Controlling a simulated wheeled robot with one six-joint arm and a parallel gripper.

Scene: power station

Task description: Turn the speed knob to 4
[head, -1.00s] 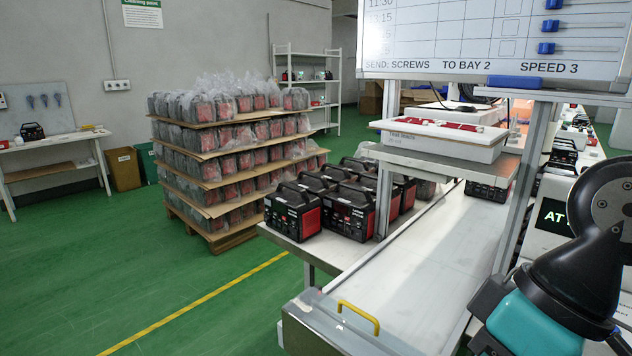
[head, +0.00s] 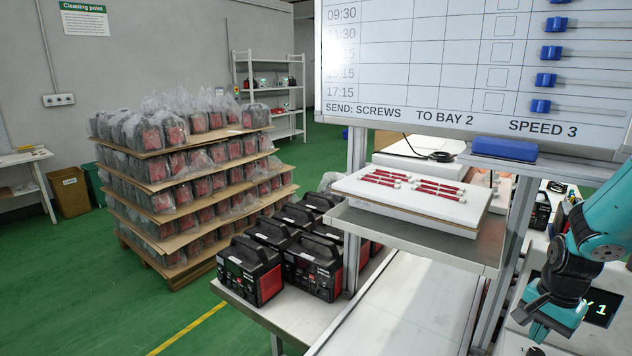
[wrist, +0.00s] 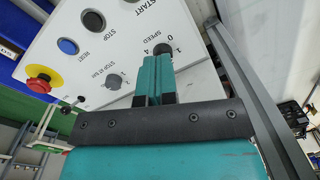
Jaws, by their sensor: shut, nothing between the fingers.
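The white control panel (wrist: 105,52) shows in the wrist view, its lettering upside down. My gripper (wrist: 155,62) is shut and empty, its two teal fingers together over the SPEED marking. The labels 0, 4 and 1 show around the fingertips. In the head view my arm reaches down at the right, in front of a dark screen (head: 601,309). The whiteboard (head: 470,60) there reads "SPEED 3".
Beside the speed label are a grey selector knob (wrist: 114,81), a red emergency stop (wrist: 41,80), a blue RESET button (wrist: 68,46) and a black STOP button (wrist: 94,20). A grey frame post (wrist: 250,100) runs close to my gripper's right. A tray (head: 415,203) holds red screwdriver-like items.

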